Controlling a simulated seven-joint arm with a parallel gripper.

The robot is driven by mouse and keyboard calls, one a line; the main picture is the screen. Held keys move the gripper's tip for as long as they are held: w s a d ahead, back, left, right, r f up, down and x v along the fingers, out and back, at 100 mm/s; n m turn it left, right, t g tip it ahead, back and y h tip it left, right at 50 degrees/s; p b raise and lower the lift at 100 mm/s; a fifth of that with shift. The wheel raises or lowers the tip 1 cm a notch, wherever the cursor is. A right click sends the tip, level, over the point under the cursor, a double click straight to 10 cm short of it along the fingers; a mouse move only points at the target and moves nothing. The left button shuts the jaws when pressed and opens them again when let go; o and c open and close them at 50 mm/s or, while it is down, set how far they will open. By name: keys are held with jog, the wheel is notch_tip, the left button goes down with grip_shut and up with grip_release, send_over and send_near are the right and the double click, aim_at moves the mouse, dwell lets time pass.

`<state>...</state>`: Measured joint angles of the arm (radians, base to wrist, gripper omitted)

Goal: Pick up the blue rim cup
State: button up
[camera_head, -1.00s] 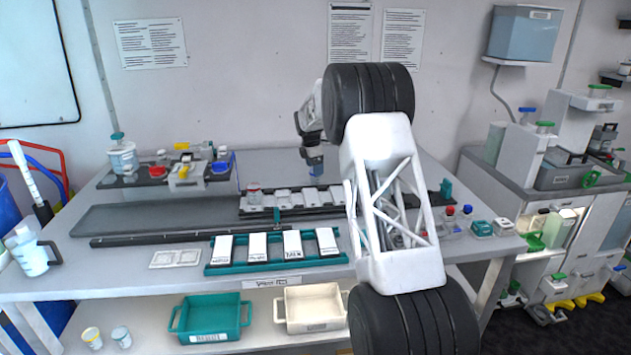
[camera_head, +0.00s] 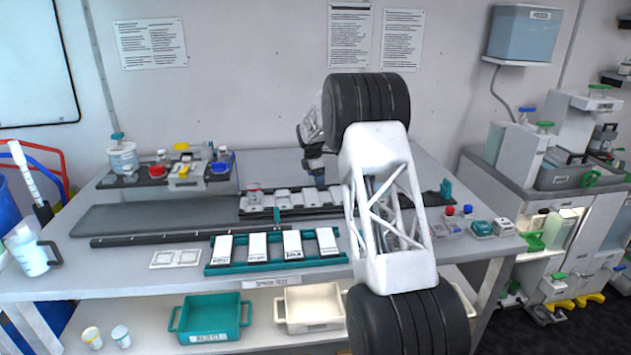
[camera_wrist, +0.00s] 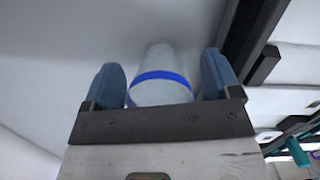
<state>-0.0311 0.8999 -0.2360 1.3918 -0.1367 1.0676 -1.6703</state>
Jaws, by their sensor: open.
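In the wrist view a white cup with a bright blue band (camera_wrist: 160,88) is between the two blue fingers of my gripper (camera_wrist: 160,85). The fingers are open, one on each side of the cup. I cannot tell whether either finger touches it. In the head view my gripper (camera_head: 319,180) points down at the back of the slotted dark tray (camera_head: 290,211). I cannot make out the cup there. Another pale cup with a bluish rim (camera_head: 121,336) stands on the lower shelf.
A yellow-rimmed cup (camera_head: 92,338) stands beside the shelf cup, left of a teal bin (camera_head: 212,322) and a cream bin (camera_head: 312,311). A teal rack (camera_head: 275,264) with white packs lies at the table front. In the wrist view a dark rail (camera_wrist: 252,35) runs right of the fingers.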

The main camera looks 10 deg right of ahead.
jog(key=shift+c, duration=0.5)
jog(key=c, duration=0.9)
